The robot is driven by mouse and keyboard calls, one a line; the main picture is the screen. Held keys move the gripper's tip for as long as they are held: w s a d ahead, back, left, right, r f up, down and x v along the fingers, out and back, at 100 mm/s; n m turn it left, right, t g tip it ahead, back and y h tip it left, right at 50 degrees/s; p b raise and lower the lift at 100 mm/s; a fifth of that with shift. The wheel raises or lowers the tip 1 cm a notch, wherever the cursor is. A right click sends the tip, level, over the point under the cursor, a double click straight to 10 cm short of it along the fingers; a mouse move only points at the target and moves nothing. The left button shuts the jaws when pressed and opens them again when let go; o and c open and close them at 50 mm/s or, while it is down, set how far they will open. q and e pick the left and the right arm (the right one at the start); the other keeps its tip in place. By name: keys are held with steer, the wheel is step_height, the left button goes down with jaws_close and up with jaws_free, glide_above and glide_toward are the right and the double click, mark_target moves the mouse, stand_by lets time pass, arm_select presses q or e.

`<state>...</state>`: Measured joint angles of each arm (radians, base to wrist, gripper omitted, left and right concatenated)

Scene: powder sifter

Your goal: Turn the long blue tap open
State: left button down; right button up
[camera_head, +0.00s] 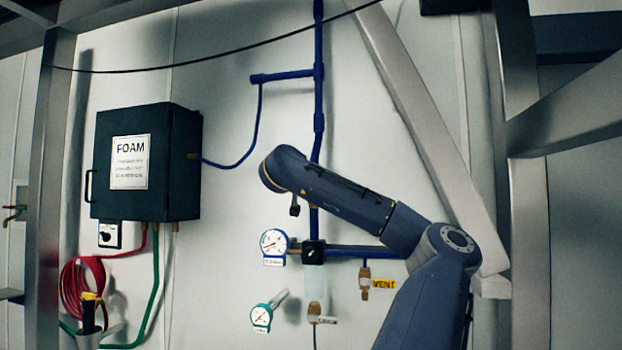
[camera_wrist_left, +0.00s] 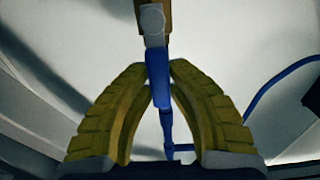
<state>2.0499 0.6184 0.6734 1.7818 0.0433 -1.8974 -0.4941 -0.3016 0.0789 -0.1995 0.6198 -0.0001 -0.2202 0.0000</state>
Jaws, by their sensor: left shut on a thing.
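In the left wrist view, the yellow fingers of my left gripper (camera_wrist_left: 160,72) close from both sides on a long blue part, which I take to be the long blue tap (camera_wrist_left: 165,92). It lies in line with a brass-coloured body (camera_wrist_left: 153,22) with a pale round end. In the head view, my dark blue-grey arm crosses the vertical blue pipe (camera_head: 319,95) and hides the gripper and the tap. My right gripper is in neither view.
A dark FOAM box (camera_head: 183,165) hangs left on the wall, with a blue hose (camera_head: 241,158) running to the pipe. Below the arm are a blue-rimmed gauge (camera_head: 273,243), a green-rimmed gauge (camera_head: 261,317) and a brass fitting (camera_head: 364,275). A red hose (camera_head: 70,290) hangs lower left.

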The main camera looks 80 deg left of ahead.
arm_select(q)
steer(key=c, duration=1.3)
jaws_free()
steer(key=v, duration=1.2)
